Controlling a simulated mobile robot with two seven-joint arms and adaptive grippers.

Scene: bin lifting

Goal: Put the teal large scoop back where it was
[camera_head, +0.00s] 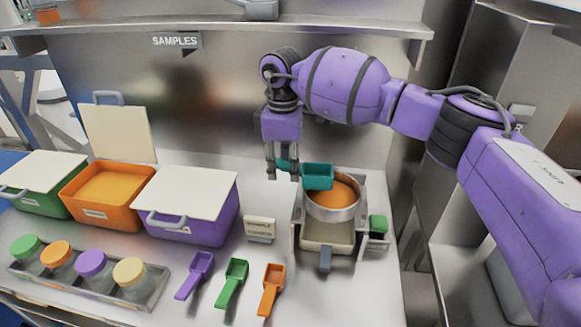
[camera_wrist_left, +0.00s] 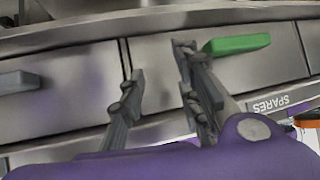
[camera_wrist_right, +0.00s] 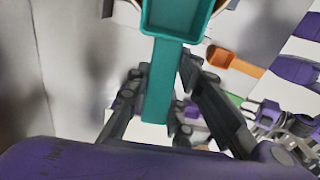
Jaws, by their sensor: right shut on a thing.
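The teal large scoop (camera_head: 318,176) is in the air above the left rim of a metal pan of orange material (camera_head: 332,193). My right gripper (camera_head: 282,172) is shut on the scoop's handle. In the right wrist view the teal handle (camera_wrist_right: 161,85) runs between the fingers of my right gripper (camera_wrist_right: 165,105), with the square bowl at the top edge. The inside of the bowl looks empty in that view. My left gripper (camera_wrist_left: 160,85) shows in the left wrist view with its fingers apart and nothing between them, in front of metal drawers.
Purple (camera_head: 201,263), green (camera_head: 232,282) and orange (camera_head: 271,287) scoops lie at the front of the bench. Purple (camera_head: 190,222), orange (camera_head: 100,210) and green (camera_head: 42,206) bins stand left. A jar rack (camera_head: 150,298) is front left. A small label stand (camera_head: 260,229) is beside the scale (camera_head: 326,243).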

